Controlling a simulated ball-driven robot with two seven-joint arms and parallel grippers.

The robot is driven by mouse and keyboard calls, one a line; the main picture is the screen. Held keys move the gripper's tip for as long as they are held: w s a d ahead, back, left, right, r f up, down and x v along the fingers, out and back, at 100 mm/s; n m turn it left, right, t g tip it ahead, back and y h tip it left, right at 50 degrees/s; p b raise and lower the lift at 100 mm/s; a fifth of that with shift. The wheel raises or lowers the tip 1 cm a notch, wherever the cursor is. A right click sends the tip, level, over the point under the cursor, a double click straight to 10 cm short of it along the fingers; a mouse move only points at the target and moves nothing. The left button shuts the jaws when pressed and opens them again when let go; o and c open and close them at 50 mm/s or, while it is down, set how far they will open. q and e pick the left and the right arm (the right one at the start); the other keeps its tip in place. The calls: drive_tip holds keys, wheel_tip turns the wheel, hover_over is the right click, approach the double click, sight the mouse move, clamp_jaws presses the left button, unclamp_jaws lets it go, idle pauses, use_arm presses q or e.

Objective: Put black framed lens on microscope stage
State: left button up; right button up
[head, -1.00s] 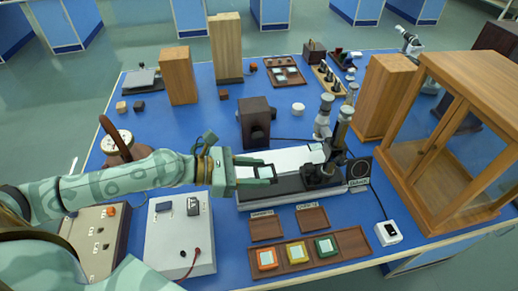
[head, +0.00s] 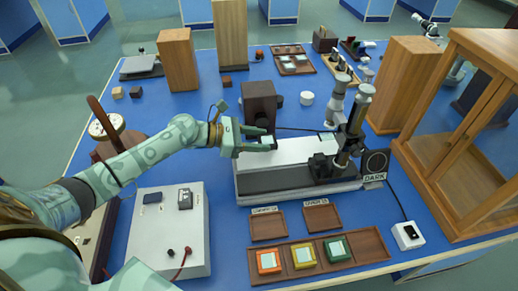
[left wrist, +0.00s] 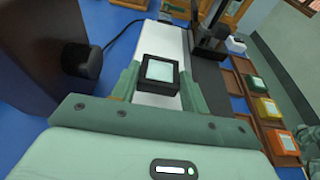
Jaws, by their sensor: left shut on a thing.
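My left gripper (head: 268,139) is shut on the black framed lens (left wrist: 159,72), a small square pale pane in a black frame. The lens sits between the two fingers in the left wrist view; in the head view only a small light patch of it shows. The gripper is above the left, far part of the long white-topped bench (head: 284,151), left of the microscope (head: 352,122). The microscope has a dark stage (head: 322,163) low at its left side, apart from the lens. My right gripper is not in view.
A dark brown block with a knob (head: 260,103) stands close behind the gripper. In front are two small brown trays (head: 268,228) and a tray with orange, yellow and green framed squares (head: 368,243). A wooden glass-fronted cabinet (head: 440,170) stands at right.

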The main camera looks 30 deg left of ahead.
use_arm(q)
wheel_tip(320, 180, down, 3)
drive_tip(key=shift+b, duration=0.45)
drive_tip(key=shift+r, duration=0.1)
drive_tip(key=shift+s, duration=0.1)
